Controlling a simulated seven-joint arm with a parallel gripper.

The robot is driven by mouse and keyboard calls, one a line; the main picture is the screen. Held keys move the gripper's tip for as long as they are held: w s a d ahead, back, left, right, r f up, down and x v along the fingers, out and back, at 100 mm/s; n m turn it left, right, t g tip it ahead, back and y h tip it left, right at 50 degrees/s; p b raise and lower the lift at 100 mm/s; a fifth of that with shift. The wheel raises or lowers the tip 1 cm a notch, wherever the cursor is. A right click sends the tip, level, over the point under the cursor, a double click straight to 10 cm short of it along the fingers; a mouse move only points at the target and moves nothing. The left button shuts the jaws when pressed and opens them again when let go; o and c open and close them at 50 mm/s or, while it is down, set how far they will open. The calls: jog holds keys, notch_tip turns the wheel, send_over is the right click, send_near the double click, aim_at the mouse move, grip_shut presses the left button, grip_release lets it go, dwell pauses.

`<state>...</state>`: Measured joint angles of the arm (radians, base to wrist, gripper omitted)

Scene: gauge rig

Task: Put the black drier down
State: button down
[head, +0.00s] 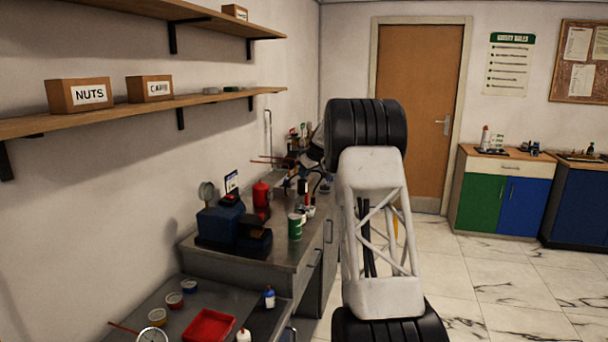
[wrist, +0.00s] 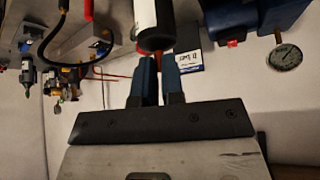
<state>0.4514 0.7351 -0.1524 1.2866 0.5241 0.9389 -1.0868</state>
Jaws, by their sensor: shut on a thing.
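The black drier (wrist: 154,42) is a dark cylinder with a white band and a copper-coloured stub, in the upper middle of the wrist view, partly cut off by the frame's top edge. My gripper (wrist: 159,62) has its blue fingers closed on the stub at the drier's near end. In the head view my arm hides most of the gripper, and I cannot clearly pick out the drier among the small items on the bench. I cannot tell whether the drier touches a surface.
The grey bench (head: 270,254) carries a blue machine (head: 220,226), a round gauge (head: 206,191), a green can (head: 295,228) and a red canister (head: 261,194). Hoses and small tools crowd its far end. A lower surface in front holds a red tray (head: 209,326). Shelves line the left wall.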

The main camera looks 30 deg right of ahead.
jog(key=shift+a, duration=0.1)
dwell(0.4)
jog(key=s+a+f+n, duration=0.1)
jog(key=s+a, duration=0.3)
jog(key=a, duration=0.9)
jog(key=s+a+y, duration=0.1)
jog(key=s+a, duration=0.4)
jog(key=a, duration=0.8)
jog(key=s+a+f+n, duration=0.1)
jog(key=s+a, duration=0.3)
jog(key=a, duration=0.9)
jog(key=s+a+f, duration=0.5)
jog(key=s+a, duration=0.3)
jog(key=s, duration=0.3)
jog(key=s+a+f+n+g, duration=0.1)
jog(key=s+a+f, duration=0.5)
jog(key=s+a, duration=0.3)
jog(key=s+a+f+n+y, duration=0.1)
jog(key=s+a+f, duration=0.4)
jog(key=s+a, duration=0.4)
jog(key=shift+s+f+g, duration=0.3)
jog(key=shift+s, duration=1.75)
jog(key=shift+f, duration=2.85)
